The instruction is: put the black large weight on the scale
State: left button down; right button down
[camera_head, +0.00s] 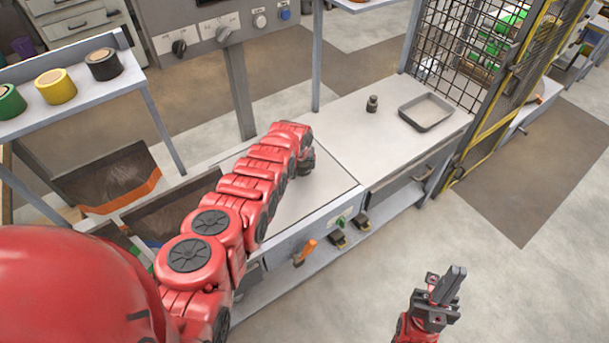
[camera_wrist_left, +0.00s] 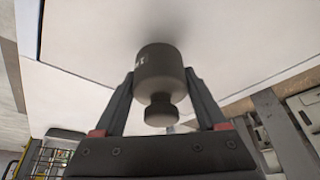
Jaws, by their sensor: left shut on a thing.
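The black large weight (camera_wrist_left: 160,75), a dark cylinder with a narrower knob, is between the fingers of my left gripper (camera_wrist_left: 160,95) in the left wrist view. The gripper is shut on it. In the head view my left gripper (camera_head: 303,163) is over the pale flat plate (camera_head: 318,192), which looks like the scale. My red arm hides part of that plate. I cannot tell whether the weight touches the surface. My right gripper (camera_head: 447,285) is empty, out over the floor at the lower right, and its fingers look closed together.
A smaller dark weight (camera_head: 372,104) and a grey tray (camera_head: 426,111) stand on the right-hand bench (camera_head: 375,135). A wire mesh cage (camera_head: 470,50) bounds that bench. A shelf with tape rolls (camera_head: 105,64) and dark bins (camera_head: 105,180) are at left. An orange-handled tool (camera_head: 305,252) hangs in front.

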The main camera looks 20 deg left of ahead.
aim_at(302, 168)
pick_arm(q)
jog(key=shift+w+a+r, duration=0.1)
jog(key=shift+w, duration=0.15)
jog(key=f+b, duration=0.3)
jog(key=b, duration=0.2)
jog(key=shift+w+a+f, duration=0.1)
jog(key=shift+w+f, duration=0.1)
jog(key=shift+f, duration=0.15)
jog(key=shift+r, duration=0.2)
jog(key=shift+f, duration=0.15)
grip_release()
jog(key=shift+s, duration=0.15)
